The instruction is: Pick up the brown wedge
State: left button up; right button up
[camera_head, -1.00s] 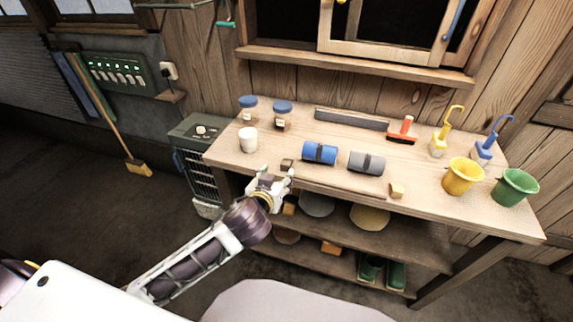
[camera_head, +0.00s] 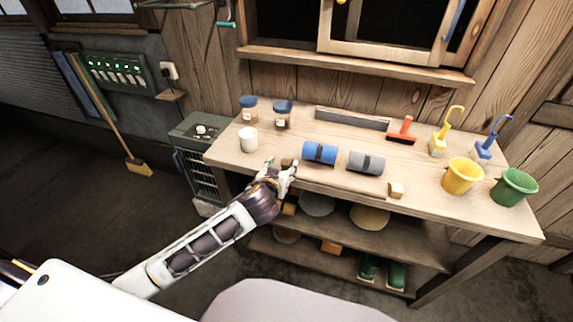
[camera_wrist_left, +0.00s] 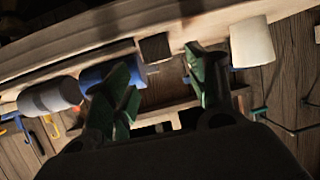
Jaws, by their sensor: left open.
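The brown wedge (camera_head: 287,162) is a small dark block at the near edge of the workbench, left of the blue roll. In the head view my left gripper (camera_head: 283,168) is right in front of it and partly covers it. In the left wrist view the brown wedge (camera_wrist_left: 155,47) shows as a dark square beyond and between the two spread fingers of the left gripper (camera_wrist_left: 160,65). The fingers are open and nothing is held. I cannot tell the exact gap to the wedge. My right gripper is in neither view.
A blue roll (camera_head: 320,153) lies close on the right and a white cup (camera_head: 248,140) stands to the left. A grey roll (camera_head: 366,162), a light tan block (camera_head: 396,190), a yellow bucket (camera_head: 462,176) and a green bucket (camera_head: 514,187) stand further right. Lower shelves are below the bench edge.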

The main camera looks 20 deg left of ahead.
aim_at(286, 162)
pick_arm(q)
jog(key=shift+w, duration=0.1)
jog(key=shift+x, duration=1.05)
jog(key=shift+p+x, duration=0.3)
jog(key=shift+x, duration=0.45)
jog(key=shift+w+f, duration=0.25)
jog(key=shift+w, duration=0.4)
jog(key=shift+c, duration=0.2)
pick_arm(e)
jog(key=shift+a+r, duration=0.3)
